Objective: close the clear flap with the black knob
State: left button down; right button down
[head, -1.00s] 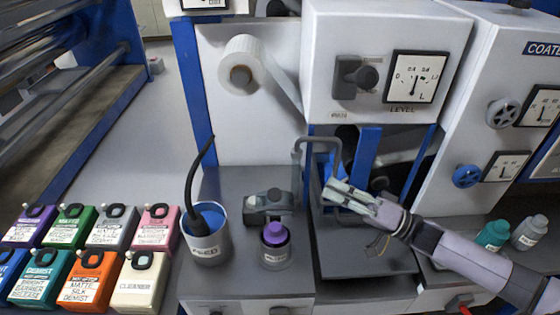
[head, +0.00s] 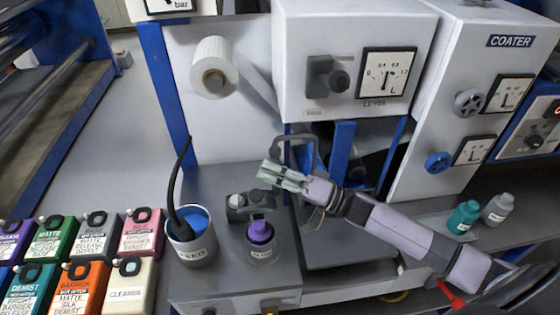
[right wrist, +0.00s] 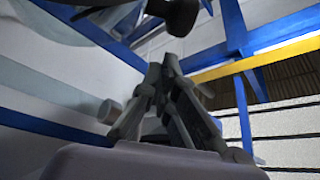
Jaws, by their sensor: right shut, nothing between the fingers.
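I cannot clearly make out the clear flap in either view. My right gripper (head: 264,173) is shut and empty, in front of the grey bent pipe, below the level box and left of the blue posts. Its closed fingers also show in the right wrist view (right wrist: 164,66), below the dark knob and apart from it. My left gripper is not in view.
The grey bent pipe (head: 295,138) is close behind my right gripper. A feed bucket (head: 191,245) with a black hose and a purple-capped bottle (head: 260,238) stand on the bench to the left. Teal (head: 464,217) and grey (head: 497,209) bottles stand near my right forearm.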

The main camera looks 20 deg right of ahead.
jog(key=shift+s+a+f, duration=0.25)
jog(key=shift+s+f, duration=0.05)
jog(key=shift+s, duration=0.35)
jog(key=shift+a+f, duration=0.1)
jog(key=shift+f, duration=0.1)
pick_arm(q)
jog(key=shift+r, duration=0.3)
pick_arm(e)
jog(key=shift+s, duration=0.1)
